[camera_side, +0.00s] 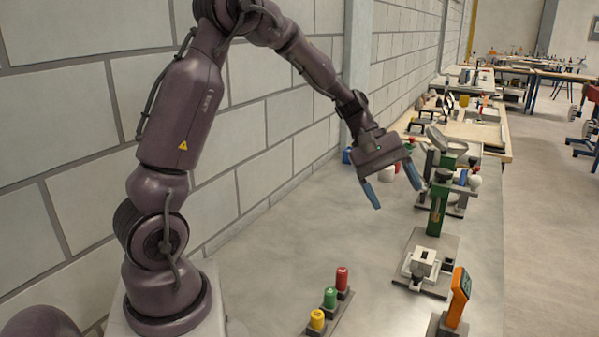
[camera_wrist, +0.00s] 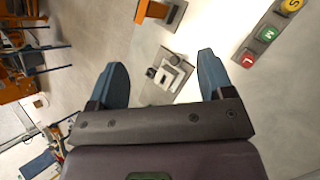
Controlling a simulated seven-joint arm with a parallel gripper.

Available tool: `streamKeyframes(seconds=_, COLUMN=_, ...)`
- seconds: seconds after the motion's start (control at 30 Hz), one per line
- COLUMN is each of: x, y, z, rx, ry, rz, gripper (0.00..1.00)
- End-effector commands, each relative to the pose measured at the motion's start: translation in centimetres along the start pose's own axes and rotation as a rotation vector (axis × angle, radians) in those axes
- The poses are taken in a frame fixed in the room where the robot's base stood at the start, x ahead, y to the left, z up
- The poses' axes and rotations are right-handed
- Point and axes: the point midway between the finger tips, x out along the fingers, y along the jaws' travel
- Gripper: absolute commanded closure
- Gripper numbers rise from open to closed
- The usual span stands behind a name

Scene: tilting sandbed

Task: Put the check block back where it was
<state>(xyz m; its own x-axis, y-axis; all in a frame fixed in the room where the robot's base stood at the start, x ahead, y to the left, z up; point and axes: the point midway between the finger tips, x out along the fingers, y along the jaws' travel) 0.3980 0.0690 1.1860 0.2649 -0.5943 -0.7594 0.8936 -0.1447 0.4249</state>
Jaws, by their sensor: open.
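A pale block-shaped piece (camera_side: 424,257) sits on a small flat plate at the foot of a green upright stand (camera_side: 438,205). It may be the check block, but I cannot tell for sure. In the wrist view the pale piece (camera_wrist: 174,72) shows between and beyond my fingers, with a small dark part beside it. My gripper (camera_side: 397,198) is open and empty, with its blue-grey fingers pointing down above the bench, well above and to the left of the pale piece. In the wrist view both fingers (camera_wrist: 161,60) are spread with nothing between them.
An orange device (camera_side: 458,297) stands on a base at the front right. Yellow, green and red capped pieces (camera_side: 330,298) stand in a row at the front; the wrist view shows them lettered S, M and L (camera_wrist: 268,33). Bare bench (camera_side: 330,220) lies between. A wall runs along the left.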

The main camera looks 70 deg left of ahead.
Motion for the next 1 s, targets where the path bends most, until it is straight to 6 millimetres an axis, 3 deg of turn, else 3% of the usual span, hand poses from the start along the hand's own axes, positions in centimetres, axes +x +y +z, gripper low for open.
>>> streamKeyframes(seconds=0.03, x=-0.9, y=-0.3, z=2.8, rx=0.119, ry=0.041, rz=-0.039, gripper=0.26)
streamKeyframes(seconds=0.2, x=-3.4, y=-3.3, z=9.7, rx=0.505, ry=0.184, rz=-0.174, gripper=0.26)
streamKeyframes(seconds=0.4, x=-6.0, y=-8.1, z=15.0, rx=0.948, ry=0.362, rz=-0.306, gripper=0.26)
streamKeyframes(seconds=0.63, x=-7.7, y=-12.2, z=17.0, rx=1.298, ry=0.522, rz=-0.4, gripper=0.26)
streamKeyframes(seconds=1.0, x=-8.0, y=-13.2, z=17.2, rx=1.39, ry=0.569, rz=-0.428, gripper=0.26)
